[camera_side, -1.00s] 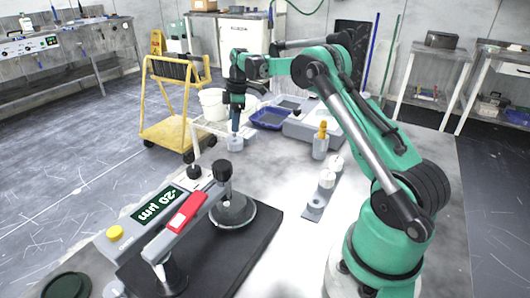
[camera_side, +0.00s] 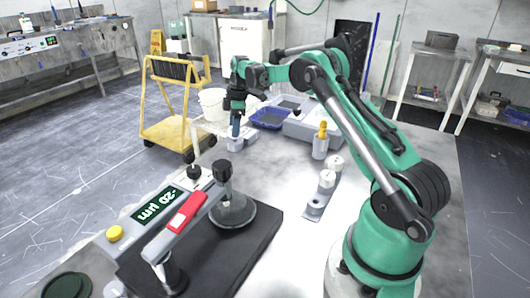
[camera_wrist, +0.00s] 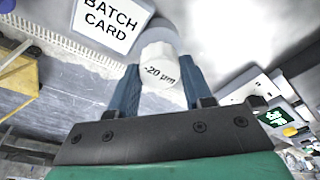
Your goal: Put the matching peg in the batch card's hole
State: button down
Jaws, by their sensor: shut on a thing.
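My gripper (camera_side: 235,133) is shut on a white cylindrical peg (camera_wrist: 160,62) marked "-20 µm". The blue fingers (camera_wrist: 160,82) clasp its sides in the wrist view. The batch card (camera_wrist: 108,22), a white plate with black lettering, lies just beyond the peg to the upper left. In the side view my gripper points down over a small pale block (camera_side: 236,145) at the table's far left edge. The hole is not visible, and I cannot tell whether the peg's lower end is in it. The gauge display (camera_side: 158,204) reads "-20 µm".
A grey rack (camera_side: 316,207) holds two white pegs (camera_side: 327,179) and has a vacant place at its near end. A grey cup (camera_side: 320,148) with a yellow-handled tool, a blue tray (camera_side: 268,118) and a grey machine stand behind. The gauge's black base (camera_side: 230,255) fills the front.

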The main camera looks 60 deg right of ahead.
jog(key=shift+f, duration=0.65)
jog(key=shift+c, duration=1.4)
grip_release()
jog(key=shift+s+d+r, duration=0.15)
jog(key=shift+r, duration=1.25)
jog(key=shift+s+d+r, duration=0.15)
jog(key=shift+r, duration=1.2)
jog(key=shift+f, duration=0.1)
